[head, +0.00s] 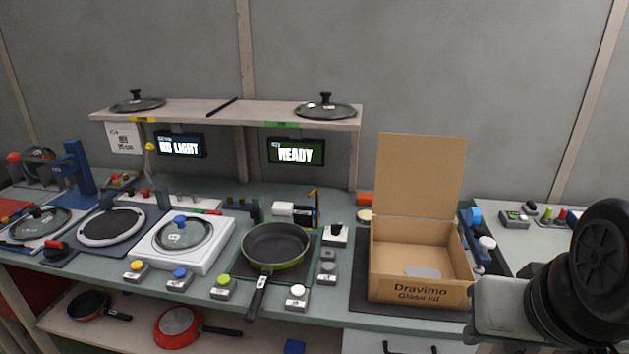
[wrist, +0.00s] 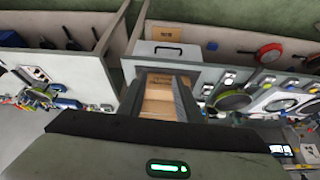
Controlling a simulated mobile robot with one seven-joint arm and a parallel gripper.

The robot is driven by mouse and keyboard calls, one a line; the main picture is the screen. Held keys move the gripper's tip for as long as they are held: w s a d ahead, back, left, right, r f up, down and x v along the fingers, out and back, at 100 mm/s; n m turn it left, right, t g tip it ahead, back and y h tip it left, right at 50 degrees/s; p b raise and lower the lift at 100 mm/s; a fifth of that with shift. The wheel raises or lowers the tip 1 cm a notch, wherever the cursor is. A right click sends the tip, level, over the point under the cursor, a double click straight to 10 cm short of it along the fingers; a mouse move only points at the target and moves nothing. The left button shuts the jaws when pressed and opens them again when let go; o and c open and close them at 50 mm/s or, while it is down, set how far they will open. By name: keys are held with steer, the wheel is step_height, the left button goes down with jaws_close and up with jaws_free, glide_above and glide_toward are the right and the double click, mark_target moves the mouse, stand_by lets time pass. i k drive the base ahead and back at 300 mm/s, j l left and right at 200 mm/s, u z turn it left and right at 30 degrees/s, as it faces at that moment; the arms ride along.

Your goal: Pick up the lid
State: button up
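Several glass lids show in the head view. One with a dark knob (head: 138,104) lies at the left of the shelf, and another dark-knobbed lid (head: 325,110) at its right end. A lid with a blue knob (head: 183,235) rests on a white square unit, and one more lid (head: 40,223) is at the far left. No lid is seen held.
A green frying pan (head: 275,245) sits right of the white unit, its handle over the counter's front edge. The shelf (head: 200,113) carries the two upper lids above the "READY" screen (head: 296,151). Several button boxes line the front. My arm is at the lower right.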

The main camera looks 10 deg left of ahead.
mark_target(183, 231)
steer(key=u, duration=1.65)
